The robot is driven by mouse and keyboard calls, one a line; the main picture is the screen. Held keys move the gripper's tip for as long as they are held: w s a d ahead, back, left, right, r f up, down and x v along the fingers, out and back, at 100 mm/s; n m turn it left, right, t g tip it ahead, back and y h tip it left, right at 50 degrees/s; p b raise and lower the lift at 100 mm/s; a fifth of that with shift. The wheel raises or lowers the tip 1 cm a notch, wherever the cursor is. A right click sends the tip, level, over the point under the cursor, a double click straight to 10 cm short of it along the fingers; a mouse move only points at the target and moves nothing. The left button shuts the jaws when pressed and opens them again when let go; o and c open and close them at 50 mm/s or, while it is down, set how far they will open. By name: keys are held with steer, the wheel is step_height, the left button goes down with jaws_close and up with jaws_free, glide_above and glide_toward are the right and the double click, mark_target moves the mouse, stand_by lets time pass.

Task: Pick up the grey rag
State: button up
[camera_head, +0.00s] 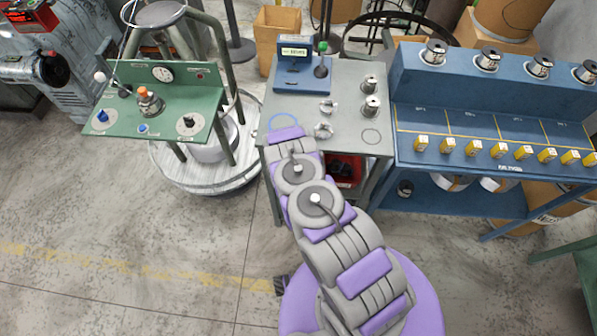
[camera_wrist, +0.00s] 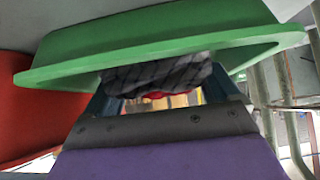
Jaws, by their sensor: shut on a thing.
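In the wrist view, my gripper (camera_wrist: 156,88) is shut on the grey rag (camera_wrist: 158,72), a dark grey checked cloth between the two fingers. The rag's upper part is hidden behind the rim of a green tray-like thing (camera_wrist: 150,45) that crosses the picture. A small red patch shows just under the rag; I cannot tell what it is. In the head view, my arm reaches to the front left of the grey table, and its end hides the gripper and the rag.
The grey table (camera_head: 346,78) carries a blue device (camera_head: 296,72), spools and small crumpled pieces. A red box (camera_head: 344,170) sits underneath. A blue rack (camera_head: 480,110) stands right, a green control panel (camera_head: 150,105) left. Open floor lies front left.

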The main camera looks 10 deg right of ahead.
steer(key=shift+c, duration=0.6)
